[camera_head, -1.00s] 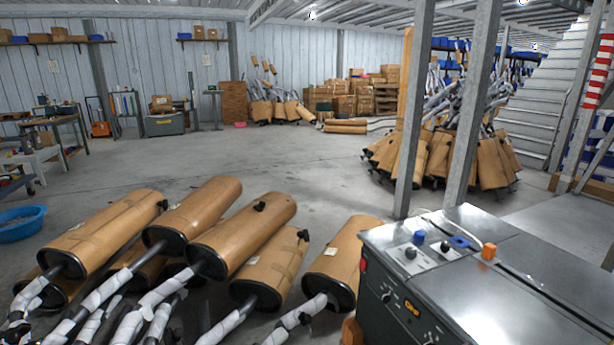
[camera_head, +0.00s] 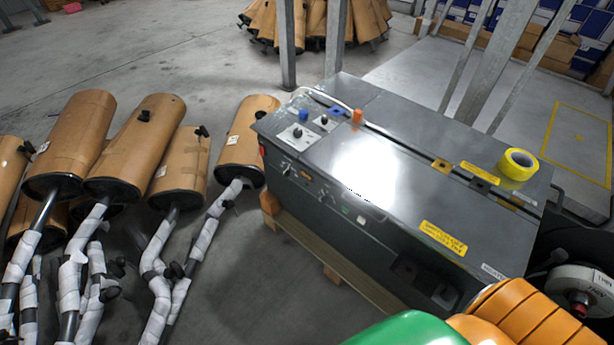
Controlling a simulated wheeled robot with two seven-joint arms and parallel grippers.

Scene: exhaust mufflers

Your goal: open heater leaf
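A grey metal machine (camera_head: 390,130) with a flat steel top stands on a wooden pallet at the centre right. Its top carries knobs, a blue and an orange part, yellow labels and a long slot. I cannot tell which part is the heater leaf. Neither of my grippers is in view.
A roll of yellow tape (camera_head: 518,164) lies on the machine's top at right. Cardboard-wrapped mufflers (camera_head: 135,145) with wrapped pipes crowd the left floor. Steel posts (camera_head: 287,45) stand behind the machine. Green and orange shapes (camera_head: 410,330) fill the bottom right edge.

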